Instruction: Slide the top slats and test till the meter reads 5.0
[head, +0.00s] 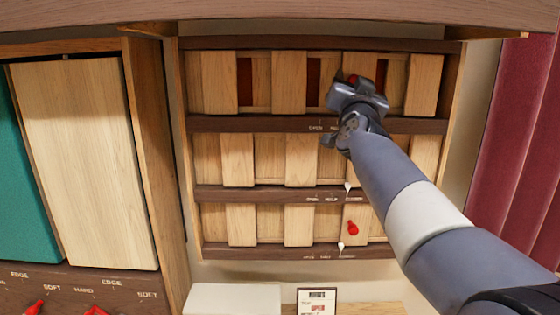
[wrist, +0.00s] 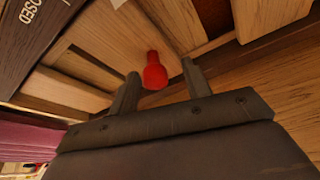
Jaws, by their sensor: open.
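The top slats (head: 288,82) are light wooden panels in the top row of a wooden rack, with dark red gaps between some of them. My gripper (head: 352,88) is at the right part of this row and covers part of a slat and the row's rail. A red knob (wrist: 154,72) on the wood shows between my two fingers in the wrist view. The fingers are apart, one on each side of it; I cannot tell whether either touches it. No meter reading can be made out.
The middle slats (head: 301,158) and bottom slats (head: 299,224) lie below, with a red knob (head: 352,229) on the bottom row. White pointers (head: 347,187) sit at the lower rails. A pale wooden panel (head: 85,160) stands left; a dark red curtain (head: 510,140) hangs right.

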